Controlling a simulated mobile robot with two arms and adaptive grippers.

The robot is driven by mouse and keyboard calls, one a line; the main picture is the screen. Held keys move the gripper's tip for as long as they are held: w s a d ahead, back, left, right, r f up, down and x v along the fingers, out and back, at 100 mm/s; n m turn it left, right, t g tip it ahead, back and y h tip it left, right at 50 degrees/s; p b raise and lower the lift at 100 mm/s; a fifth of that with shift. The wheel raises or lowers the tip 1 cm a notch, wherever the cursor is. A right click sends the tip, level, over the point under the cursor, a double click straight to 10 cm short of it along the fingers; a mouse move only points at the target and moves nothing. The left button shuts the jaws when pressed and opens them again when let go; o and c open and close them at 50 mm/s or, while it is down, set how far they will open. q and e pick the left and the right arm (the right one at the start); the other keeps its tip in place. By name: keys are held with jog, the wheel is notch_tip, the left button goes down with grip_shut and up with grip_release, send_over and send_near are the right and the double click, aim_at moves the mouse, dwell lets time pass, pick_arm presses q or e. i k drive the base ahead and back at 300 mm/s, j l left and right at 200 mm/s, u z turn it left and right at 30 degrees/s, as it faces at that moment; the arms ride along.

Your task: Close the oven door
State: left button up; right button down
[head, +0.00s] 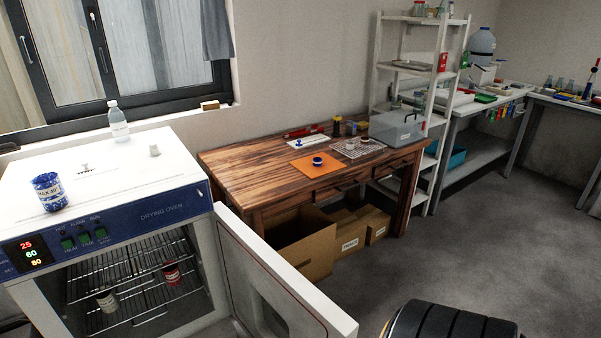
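The drying oven (115,178) stands at the left, a white box with a blue front panel and a lit display. Its door (246,268) is hinged at the right side of the front and stands wide open, swung out toward the lower right. The lower part of the door is cut off by the bottom of the picture. Inside the oven, a pale jar (107,301) and a red jar (171,273) stand on wire racks. Neither of my grippers shows in the head view.
Grey floor (440,265) is open to the right.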

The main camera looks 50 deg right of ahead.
aim_at(253, 272)
jog(key=k+l, duration=0.1)
jog(key=l, duration=0.25)
jog(key=k+l+u, duration=0.1)
jog(key=l, duration=0.3)
jog(key=k+l, duration=0.15)
jog(key=l, duration=0.2)
jog(key=k+l+u, duration=0.1)
jog(key=l, duration=0.25)
jog(key=k+l, duration=0.15)
jog(key=l, duration=0.2)
jog(key=i+l, duration=0.1)
jog(key=l, duration=0.65)
jog(key=i+l+u, duration=0.15)
jog(key=l, duration=0.65)
jog(key=k+j, duration=0.05)
jog(key=k, duration=0.05)
